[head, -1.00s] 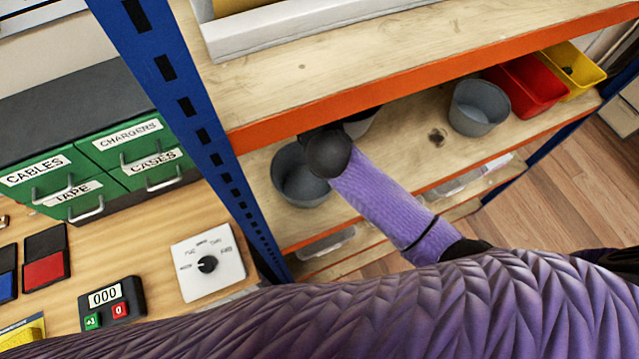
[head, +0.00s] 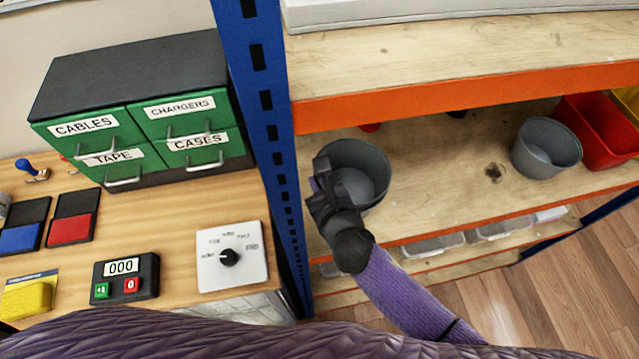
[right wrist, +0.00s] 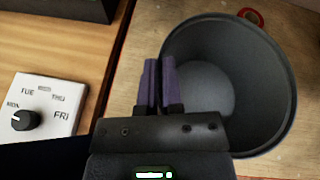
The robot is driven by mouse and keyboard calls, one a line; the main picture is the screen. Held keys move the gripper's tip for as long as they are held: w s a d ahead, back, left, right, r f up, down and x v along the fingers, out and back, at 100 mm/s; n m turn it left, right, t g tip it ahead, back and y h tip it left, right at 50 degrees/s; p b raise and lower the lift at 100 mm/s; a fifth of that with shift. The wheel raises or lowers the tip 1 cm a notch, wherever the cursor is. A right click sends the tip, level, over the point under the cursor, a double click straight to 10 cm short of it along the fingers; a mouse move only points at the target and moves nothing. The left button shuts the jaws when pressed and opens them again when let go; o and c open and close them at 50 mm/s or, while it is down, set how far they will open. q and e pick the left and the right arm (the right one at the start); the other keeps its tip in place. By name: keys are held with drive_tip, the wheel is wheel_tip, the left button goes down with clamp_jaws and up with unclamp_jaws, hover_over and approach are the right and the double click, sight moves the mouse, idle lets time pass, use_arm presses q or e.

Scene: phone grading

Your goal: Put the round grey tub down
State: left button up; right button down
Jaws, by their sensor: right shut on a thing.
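The round grey tub (head: 372,166) is at the left end of the shelf below the orange beam, beside the blue post. My right gripper (head: 322,180) is at its left side. In the right wrist view my right gripper (right wrist: 160,85) is shut on the left wall of the tub (right wrist: 215,85), one purple finger on each side of the rim. The tub looks empty and nearly upright. Its underside is hidden, so I cannot tell whether it touches the shelf board. My left gripper is not in view.
Another grey tub (head: 545,150) stands further right, beside a red bin (head: 600,130). The shelf board between the two tubs (head: 440,185) is clear. The blue post (head: 262,110) and the orange beam (head: 450,92) are close. A desk with a dial box (head: 232,257) lies left.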

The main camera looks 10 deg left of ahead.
drive_tip(key=shift+f+b, duration=0.4)
drive_tip(key=shift+f, duration=0.1)
drive_tip(key=c, duration=0.8)
unclamp_jaws()
drive_tip(key=shift+r, duration=0.15)
